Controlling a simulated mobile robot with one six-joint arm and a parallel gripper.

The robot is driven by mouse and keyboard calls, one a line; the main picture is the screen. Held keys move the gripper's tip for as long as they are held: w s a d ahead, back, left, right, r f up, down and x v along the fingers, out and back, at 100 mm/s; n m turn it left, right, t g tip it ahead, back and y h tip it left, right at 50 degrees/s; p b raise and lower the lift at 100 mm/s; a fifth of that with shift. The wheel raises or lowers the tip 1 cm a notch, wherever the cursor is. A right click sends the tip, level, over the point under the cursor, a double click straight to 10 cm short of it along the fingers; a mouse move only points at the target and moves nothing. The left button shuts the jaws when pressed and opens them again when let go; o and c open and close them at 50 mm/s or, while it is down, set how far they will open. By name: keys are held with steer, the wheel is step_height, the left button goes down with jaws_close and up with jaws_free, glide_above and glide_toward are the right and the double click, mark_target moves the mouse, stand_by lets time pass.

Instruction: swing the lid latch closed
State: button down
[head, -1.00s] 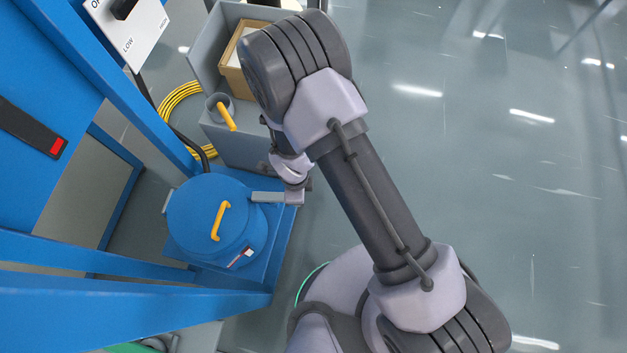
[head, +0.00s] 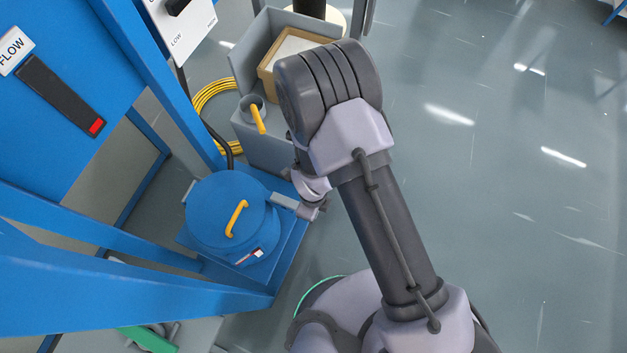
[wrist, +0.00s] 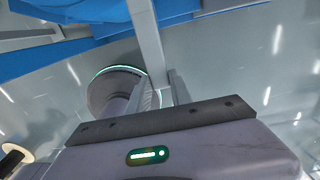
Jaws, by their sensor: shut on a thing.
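A round blue vessel with a flat lid (head: 207,203) and a yellow bar handle (head: 236,218) stands at lower left in the head view. The grey bar latch (head: 284,201) sticks out from the lid's right side, slanting slightly down to the right. My gripper (head: 312,209) is shut on the latch's outer end. In the wrist view the latch (wrist: 148,40) runs from the top down to my gripper's fingers (wrist: 162,90). The fingertips' contact is partly hidden, and the latch's far end is out of the wrist view.
A blue frame (head: 110,265) stands left of the vessel. The floor on the right is clear.

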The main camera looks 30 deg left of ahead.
steer(key=c, duration=1.2)
jaws_free()
steer(key=shift+o, duration=0.2)
step_height(320, 180, up, 18)
steer(key=p, duration=1.7)
steer(key=shift+f, duration=0.25)
